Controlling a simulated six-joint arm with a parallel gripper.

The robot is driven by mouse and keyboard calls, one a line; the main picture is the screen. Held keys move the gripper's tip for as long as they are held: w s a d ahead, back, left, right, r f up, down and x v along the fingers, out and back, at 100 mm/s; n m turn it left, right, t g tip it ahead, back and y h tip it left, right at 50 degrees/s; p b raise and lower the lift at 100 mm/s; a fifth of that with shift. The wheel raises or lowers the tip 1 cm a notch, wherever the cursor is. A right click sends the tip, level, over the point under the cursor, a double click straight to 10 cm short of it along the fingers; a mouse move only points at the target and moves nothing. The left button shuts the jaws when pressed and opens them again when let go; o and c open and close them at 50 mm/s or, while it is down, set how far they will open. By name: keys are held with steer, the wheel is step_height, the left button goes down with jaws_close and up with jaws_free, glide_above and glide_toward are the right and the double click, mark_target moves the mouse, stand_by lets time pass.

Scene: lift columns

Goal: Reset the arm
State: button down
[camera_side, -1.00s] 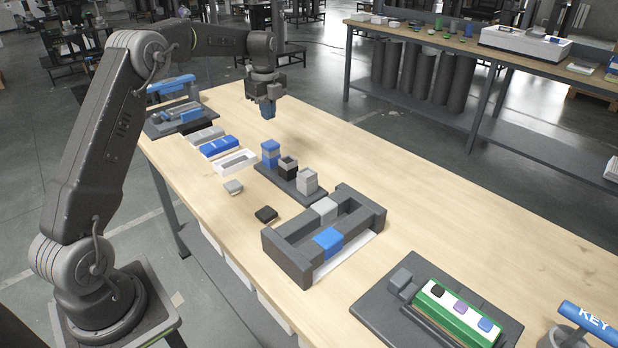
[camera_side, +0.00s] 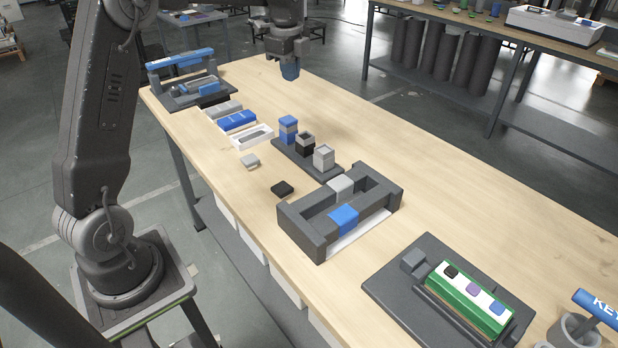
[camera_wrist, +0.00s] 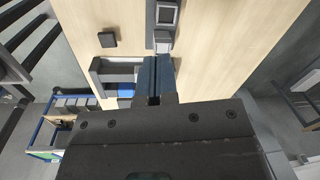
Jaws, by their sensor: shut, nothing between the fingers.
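My gripper (camera_side: 290,72) hangs in the air above the far part of the table, its blue fingers closed together and empty. The closed fingers also show in the wrist view (camera_wrist: 155,75). Below it, a dark base strip (camera_side: 330,172) bears a blue column with a greyish band (camera_side: 288,131), a low black column with a hollow top (camera_side: 305,143) and a light grey column (camera_side: 323,157). My gripper is clear of all of them.
A black tile (camera_side: 283,188) and a grey piece (camera_side: 250,161) lie loose. A green rack (camera_side: 468,300) is at front right.

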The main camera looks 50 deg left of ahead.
steer(key=s+d+r+n+t, duration=0.4)
steer(key=s+d+n, duration=0.5)
steer(key=s+d, duration=0.8)
steer(key=s+d+f+n, duration=0.2)
steer(key=s+n, duration=0.3)
steer(key=s, duration=0.4)
steer(key=shift+s+d+f+t, duration=0.15)
steer(key=shift+s+f+t, duration=0.15)
steer(key=shift+f, duration=0.15)
